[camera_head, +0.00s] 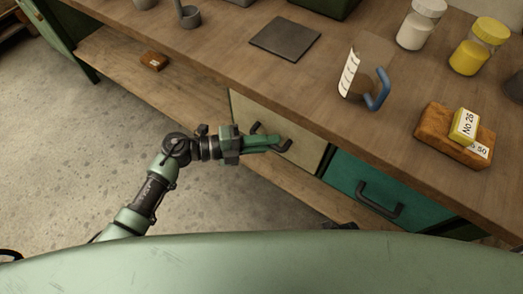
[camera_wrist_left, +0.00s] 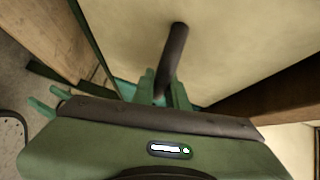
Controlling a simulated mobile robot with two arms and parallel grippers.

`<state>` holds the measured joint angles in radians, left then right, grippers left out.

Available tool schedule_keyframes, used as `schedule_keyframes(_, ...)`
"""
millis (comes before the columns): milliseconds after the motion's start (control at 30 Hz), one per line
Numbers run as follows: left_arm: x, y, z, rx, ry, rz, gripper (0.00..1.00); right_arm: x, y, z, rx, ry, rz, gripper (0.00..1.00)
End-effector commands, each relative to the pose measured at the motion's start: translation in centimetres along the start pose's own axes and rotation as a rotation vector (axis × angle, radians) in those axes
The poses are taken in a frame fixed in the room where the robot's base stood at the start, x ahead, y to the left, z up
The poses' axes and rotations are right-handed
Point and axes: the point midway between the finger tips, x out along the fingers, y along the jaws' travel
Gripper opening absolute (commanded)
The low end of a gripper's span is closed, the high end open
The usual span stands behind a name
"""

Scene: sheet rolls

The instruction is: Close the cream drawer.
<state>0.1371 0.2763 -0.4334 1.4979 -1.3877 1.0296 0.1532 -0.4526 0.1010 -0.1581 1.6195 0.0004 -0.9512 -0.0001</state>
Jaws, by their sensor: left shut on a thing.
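The cream drawer (camera_head: 309,150) is under the wooden worktop in the head view, left of a teal drawer. Its front (camera_wrist_left: 240,40) fills much of the left wrist view. It has a dark bar handle (camera_wrist_left: 173,55). My left gripper (camera_head: 280,145) is at the drawer front, its green fingers shut on the handle. In the left wrist view the fingers (camera_wrist_left: 165,90) stand on both sides of the handle. Whether the drawer stands slightly open is hard to tell. My right gripper is not clearly visible.
The teal drawer (camera_head: 360,183) with a dark handle is to the right. On the worktop (camera_head: 215,45) stand a clear jug (camera_head: 364,75), a grey slab (camera_head: 285,38), jars and a brown block (camera_head: 431,127). A small brown block (camera_head: 154,60) lies on the lower shelf.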

Motion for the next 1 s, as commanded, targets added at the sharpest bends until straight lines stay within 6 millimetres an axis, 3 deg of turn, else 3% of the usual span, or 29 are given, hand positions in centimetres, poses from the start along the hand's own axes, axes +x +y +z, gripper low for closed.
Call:
schedule_keyframes(300,0.2,0.0,0.4,-0.001,-0.008,0.001,0.00,-0.1,0.1,-0.2,0.000,0.002,0.001,0.57)
schedule_keyframes(333,0.2,0.0,0.4,-0.001,-0.008,0.001,0.23,-0.1,0.1,-0.2,0.000,0.002,0.002,0.57)
schedule_keyframes(400,0.2,-0.1,0.4,-0.001,-0.007,0.001,0.36,-0.1,0.1,-0.2,0.000,0.002,0.002,0.57)
schedule_keyframes(800,0.1,-0.1,0.3,0.000,-0.005,-0.001,0.36,-0.1,0.1,-0.2,0.001,0.003,0.002,0.57)
schedule_keyframes(1000,-2.5,0.0,0.3,0.000,-0.007,0.004,0.36,-0.1,0.1,-0.1,0.001,0.003,0.002,0.57)
